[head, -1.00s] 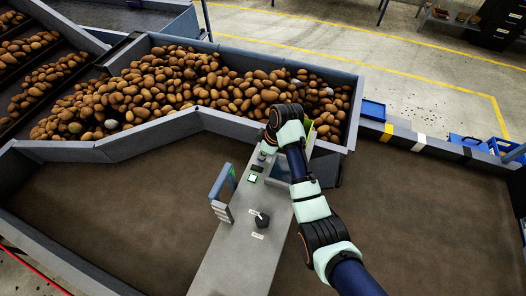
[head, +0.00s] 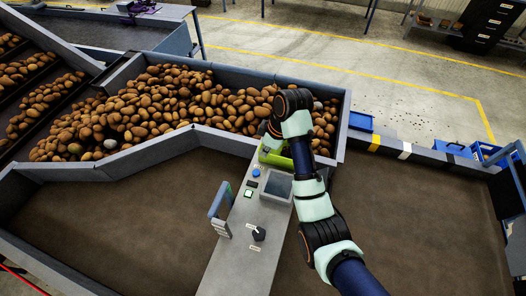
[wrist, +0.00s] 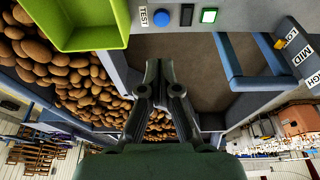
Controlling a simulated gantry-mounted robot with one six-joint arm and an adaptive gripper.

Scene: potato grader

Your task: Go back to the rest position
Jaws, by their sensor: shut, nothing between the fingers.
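My gripper (wrist: 165,68) shows in the wrist view with its two dark fingers together and nothing between them. It is apart from the control panel, with the panel's edge at the top of that view. In the head view my arm reaches up over the panel's right side, and its wrist hides the fingers. The grey control panel (head: 232,265) carries a blue button (head: 256,172), a green-lit button (head: 248,194) and a black knob (head: 259,233). The blue button also shows in the wrist view (wrist: 161,18), beside a TEST label.
A blue-grey handle (head: 218,200) stands up on the panel's left. A green tray (wrist: 85,38) sits beside the panel. A grey-walled trough (head: 222,138) full of potatoes lies behind. Brown belt surface (head: 110,225) lies bare on both sides. Blue bins (head: 360,121) stand at right.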

